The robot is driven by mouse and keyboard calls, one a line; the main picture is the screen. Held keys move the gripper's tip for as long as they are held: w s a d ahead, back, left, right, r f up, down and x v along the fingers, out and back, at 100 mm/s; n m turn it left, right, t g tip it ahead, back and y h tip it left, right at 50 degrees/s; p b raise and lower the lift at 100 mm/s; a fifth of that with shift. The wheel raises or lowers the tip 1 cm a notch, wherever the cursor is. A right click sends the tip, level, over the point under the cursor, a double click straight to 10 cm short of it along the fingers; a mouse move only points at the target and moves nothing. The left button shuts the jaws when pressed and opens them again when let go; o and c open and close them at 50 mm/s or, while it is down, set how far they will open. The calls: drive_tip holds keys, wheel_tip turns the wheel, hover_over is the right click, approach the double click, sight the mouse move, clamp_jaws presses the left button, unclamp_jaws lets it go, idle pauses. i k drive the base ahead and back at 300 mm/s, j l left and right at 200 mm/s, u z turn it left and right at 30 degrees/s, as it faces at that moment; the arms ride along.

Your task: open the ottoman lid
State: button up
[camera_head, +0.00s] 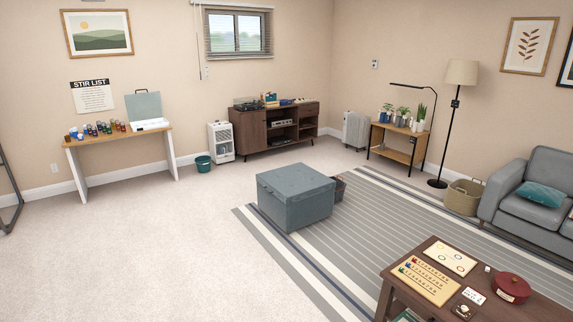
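The ottoman (294,202) is a blue-grey box on the striped rug, near the middle of the head view. Its lid (294,180) lies flat on top and looks shut. A faint seam runs below the lid's edge. My gripper does not show in this view, so where it is relative to the ottoman cannot be told.
A wooden coffee table (386,300) with games stands at the front right. A grey sofa (535,205) is at the right. The carpet (170,250) left of the ottoman is clear.

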sight(292, 184)
drive_tip(key=i+u, duration=0.15)
drive_tip(key=i, duration=0.65)
drive_tip(key=i+u, duration=0.1)
drive_tip(key=i, duration=0.65)
drive_tip(key=i+l+u, duration=0.15)
drive_tip(key=i, duration=0.65)
drive_tip(key=i+j, duration=0.1)
drive_tip(key=i, duration=1)
drive_tip(key=i+z, duration=0.1)
drive_tip(key=i, duration=1)
drive_tip(key=i+l+u, duration=0.1)
drive_tip(key=i, duration=0.4)
drive_tip(key=i+l, duration=0.15)
drive_tip(key=i, duration=0.35)
drive_tip(key=i+l+u, duration=0.15)
drive_tip(key=i, duration=0.3)
